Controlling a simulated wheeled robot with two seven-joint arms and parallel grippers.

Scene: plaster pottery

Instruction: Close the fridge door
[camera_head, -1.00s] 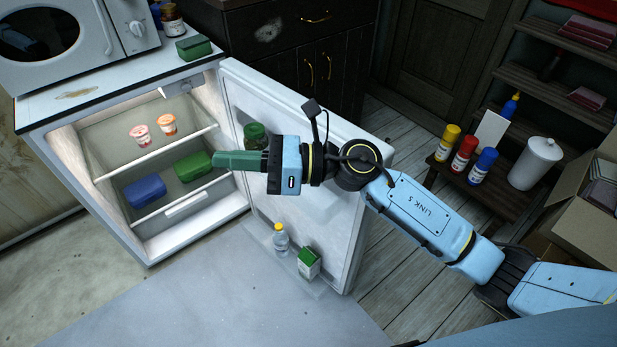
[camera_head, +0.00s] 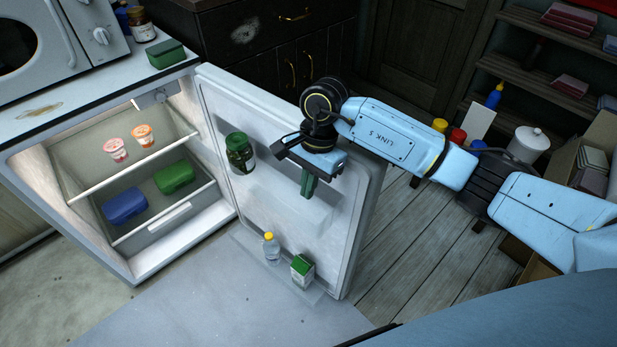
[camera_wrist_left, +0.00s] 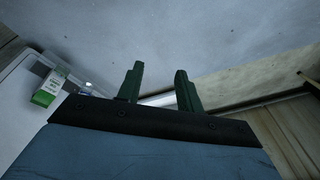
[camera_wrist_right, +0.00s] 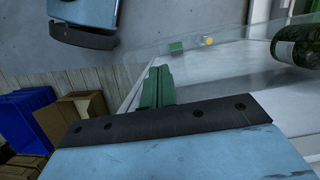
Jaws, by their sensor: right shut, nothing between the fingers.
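The white fridge (camera_head: 218,228) stands open at the left in the head view. Its door (camera_head: 345,225) is swung wide, inner side facing me. My right gripper (camera_head: 309,187) is shut and empty, pointing down in front of the door's inner side near its upper free edge. I cannot tell if it touches the door. In the right wrist view its fingers (camera_wrist_right: 157,85) are together beside the door panel. My left gripper (camera_wrist_left: 157,84) is open and empty above the grey floor in the left wrist view; the head view does not show it.
The door holds a dark jar (camera_head: 240,153), a bottle (camera_head: 271,248) and a green-white carton (camera_head: 302,271). Tubs and boxes sit inside the fridge. A microwave (camera_head: 75,35) stands on top. Shelves and a box are at right. Floor before the fridge is clear.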

